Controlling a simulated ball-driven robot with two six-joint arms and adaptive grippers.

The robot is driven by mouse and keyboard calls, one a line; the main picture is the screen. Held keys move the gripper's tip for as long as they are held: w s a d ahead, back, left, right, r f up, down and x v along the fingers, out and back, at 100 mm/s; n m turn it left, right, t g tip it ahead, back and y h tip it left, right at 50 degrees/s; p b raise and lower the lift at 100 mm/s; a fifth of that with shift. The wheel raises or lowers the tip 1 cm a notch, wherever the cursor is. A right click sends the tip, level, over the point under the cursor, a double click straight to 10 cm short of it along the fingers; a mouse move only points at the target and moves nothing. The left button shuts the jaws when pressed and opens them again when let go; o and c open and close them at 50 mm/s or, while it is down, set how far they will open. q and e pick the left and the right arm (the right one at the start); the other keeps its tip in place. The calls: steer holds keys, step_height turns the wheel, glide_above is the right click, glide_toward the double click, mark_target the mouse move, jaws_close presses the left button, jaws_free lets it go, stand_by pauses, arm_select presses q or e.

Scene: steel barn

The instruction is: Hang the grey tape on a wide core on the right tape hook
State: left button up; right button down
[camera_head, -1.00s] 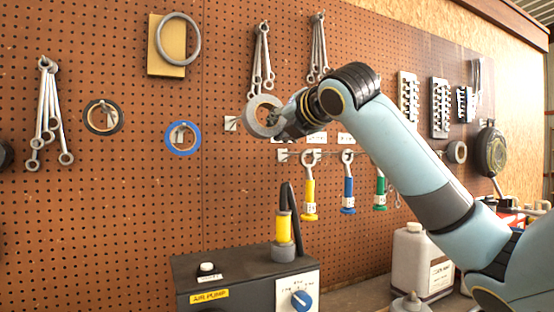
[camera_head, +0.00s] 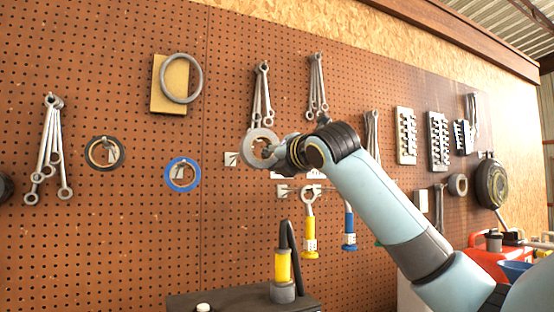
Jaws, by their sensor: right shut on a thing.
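The grey tape (camera_head: 250,150) is a thick grey ring held upright, its face toward the camera, in front of the pegboard. My right gripper (camera_head: 274,150) is shut on its right side; the fingers are partly hidden by the wrist. A small pale hook plate (camera_head: 231,159), seemingly the right tape hook, shows on the board just left of the tape. It carries no tape. I cannot tell the gap in depth between tape and hook. My left gripper is not in view.
A blue tape (camera_head: 169,180) and a black tape (camera_head: 91,159) hang on hooks to the left. Wrenches (camera_head: 257,100) hang just above the grey tape. Yellow-handled (camera_head: 310,235) and blue-handled (camera_head: 349,230) tools hang below. The air pump (camera_head: 230,300) stands at the bottom.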

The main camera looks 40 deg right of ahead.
steer(key=f+b+x, duration=0.1)
steer(key=x, duration=0.6)
steer(key=shift+w+f, duration=0.3)
stand_by(0.4)
steer(key=shift+d, duration=0.1)
stand_by(0.4)
steer(key=c, duration=1.2)
jaws_free()
steer(key=v, duration=1.2)
